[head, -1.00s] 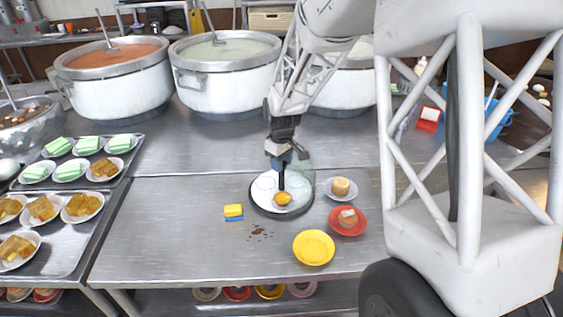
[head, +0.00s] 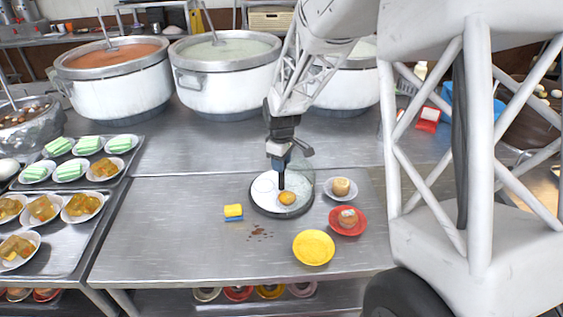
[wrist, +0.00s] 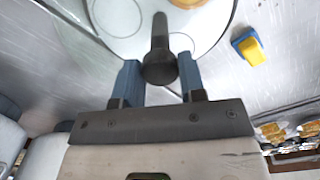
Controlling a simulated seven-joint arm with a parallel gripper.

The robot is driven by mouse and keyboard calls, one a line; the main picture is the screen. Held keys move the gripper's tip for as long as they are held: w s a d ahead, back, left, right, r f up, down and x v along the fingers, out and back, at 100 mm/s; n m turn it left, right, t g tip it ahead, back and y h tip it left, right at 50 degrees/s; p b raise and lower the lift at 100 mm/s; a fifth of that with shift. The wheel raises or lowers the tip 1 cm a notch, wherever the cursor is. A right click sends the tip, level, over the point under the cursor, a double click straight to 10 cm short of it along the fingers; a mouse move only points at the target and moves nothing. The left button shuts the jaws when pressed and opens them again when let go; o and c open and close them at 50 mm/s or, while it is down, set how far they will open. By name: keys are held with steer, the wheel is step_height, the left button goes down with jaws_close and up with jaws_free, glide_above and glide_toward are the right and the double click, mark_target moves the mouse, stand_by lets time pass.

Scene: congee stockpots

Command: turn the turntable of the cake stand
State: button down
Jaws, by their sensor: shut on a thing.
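The cake stand's round white turntable (head: 262,201) sits on the steel table in the head view, with a dark rim. It also shows at the top of the wrist view (wrist: 110,40). A dark upright post (head: 282,182) stands on it. My gripper (head: 281,163) is above the turntable, its blue fingers (wrist: 158,78) shut on the post, one either side. A small orange-yellow cake (head: 287,198) lies on the turntable just right of the post. A clear, glass-like part (head: 306,187) shows at its right side.
A yellow-and-blue sponge (head: 233,212) lies left of the stand. To the right are a white plate with a cake (head: 341,187), a red plate with a cake (head: 348,221) and a yellow plate (head: 313,247). Stockpots (head: 226,75) stand behind.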

steer(key=shift+n, duration=10.7)
steer(key=c, duration=0.7)
jaws_free()
steer(key=shift+r, duration=0.1)
